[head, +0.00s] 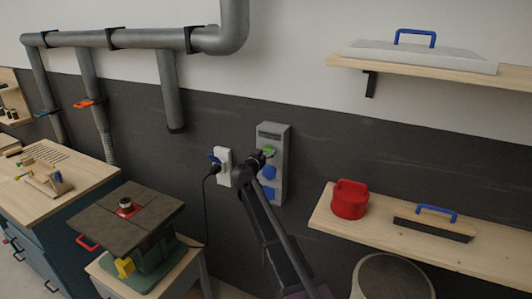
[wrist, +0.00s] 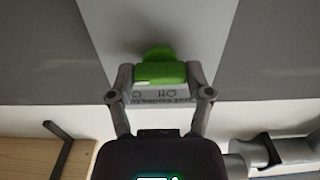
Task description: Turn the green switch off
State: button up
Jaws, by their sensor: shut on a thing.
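The green switch (head: 270,150) is on the upper part of a tall grey wall box (head: 280,180), partly hidden behind my gripper (head: 263,156) in the head view. In the wrist view the green switch (wrist: 158,73) lies between the two fingers of my gripper (wrist: 160,76). One finger is on each side, and both touch it. A rounded green part shows beyond the fingers. Upside-down lettering that reads "Off" is on the light panel next to the switch. The full turn angle of the switch is hard to read.
A white box (head: 223,166) with a black plug and hanging cable is just left of the grey box. Blue sockets (head: 268,192) sit below the switch. A shelf (head: 390,238) with a red container (head: 350,200) is to the right. A green machine (head: 152,262) stands at lower left.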

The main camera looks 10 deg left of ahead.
jog(key=shift+n, duration=0.3)
jog(key=n, duration=0.8)
jog(key=shift+n, duration=0.3)
jog(key=n, duration=0.4)
jog(key=shift+w+n, duration=0.1)
jog(key=shift+n, duration=2.2)
jog(key=o, duration=1.1)
jog(key=shift+d, duration=0.1)
jog(key=shift+o, duration=0.2)
